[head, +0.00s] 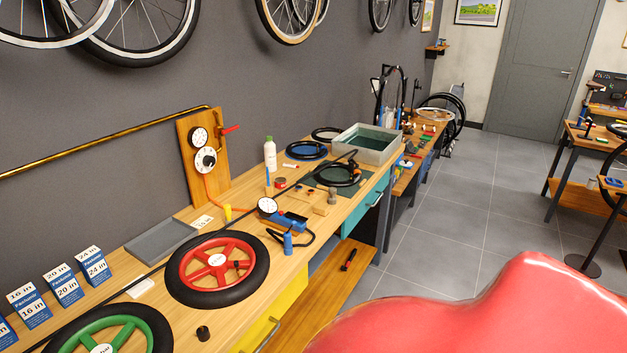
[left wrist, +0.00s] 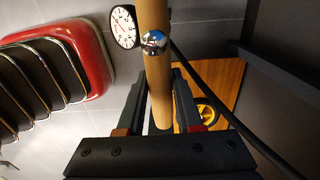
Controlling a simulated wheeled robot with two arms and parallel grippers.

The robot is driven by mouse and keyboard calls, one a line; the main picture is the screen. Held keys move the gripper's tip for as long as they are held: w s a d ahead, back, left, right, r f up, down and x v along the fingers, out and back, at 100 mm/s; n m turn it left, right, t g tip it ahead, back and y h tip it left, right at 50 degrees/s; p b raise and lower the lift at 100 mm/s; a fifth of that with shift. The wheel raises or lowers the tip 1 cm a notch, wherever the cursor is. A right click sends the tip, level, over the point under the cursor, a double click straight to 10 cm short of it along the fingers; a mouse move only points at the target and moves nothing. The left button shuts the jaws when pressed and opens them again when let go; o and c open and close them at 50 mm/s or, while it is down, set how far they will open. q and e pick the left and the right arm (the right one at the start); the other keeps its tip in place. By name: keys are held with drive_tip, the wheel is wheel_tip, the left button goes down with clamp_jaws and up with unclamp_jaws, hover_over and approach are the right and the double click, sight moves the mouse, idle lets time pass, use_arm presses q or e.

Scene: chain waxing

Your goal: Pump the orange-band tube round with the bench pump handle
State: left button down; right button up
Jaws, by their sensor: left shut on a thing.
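In the left wrist view, my left gripper (left wrist: 161,100) is shut on a tan, wood-coloured bar (left wrist: 153,15) with a shiny metal knob (left wrist: 155,42) on it. This bar looks like the pump handle. A round white gauge (left wrist: 124,27) is close beside it, and a dark hose (left wrist: 215,92) runs down to the right. In the head view, a black tube (head: 352,180) lies on the bench's dark mat; I cannot make out an orange band on it. Neither gripper shows in the head view, and my right gripper is out of view.
The bench (head: 150,240) holds a red wheel (head: 181,285), a green wheel (head: 75,340), a grey tray (head: 135,248), a small gauge (head: 267,207), a white bottle (head: 270,160) and a water basin (head: 393,155). A long dark line crosses the bench. Tiled floor (head: 440,205) lies open at right.

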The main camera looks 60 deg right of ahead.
use_arm(q)
wheel_tip(320, 180, up, 34)
drive_tip(key=p, duration=1.7)
wheel_tip(320, 180, down, 36)
drive_tip(key=b, duration=2.8)
drive_tip(key=shift+r, duration=0.25)
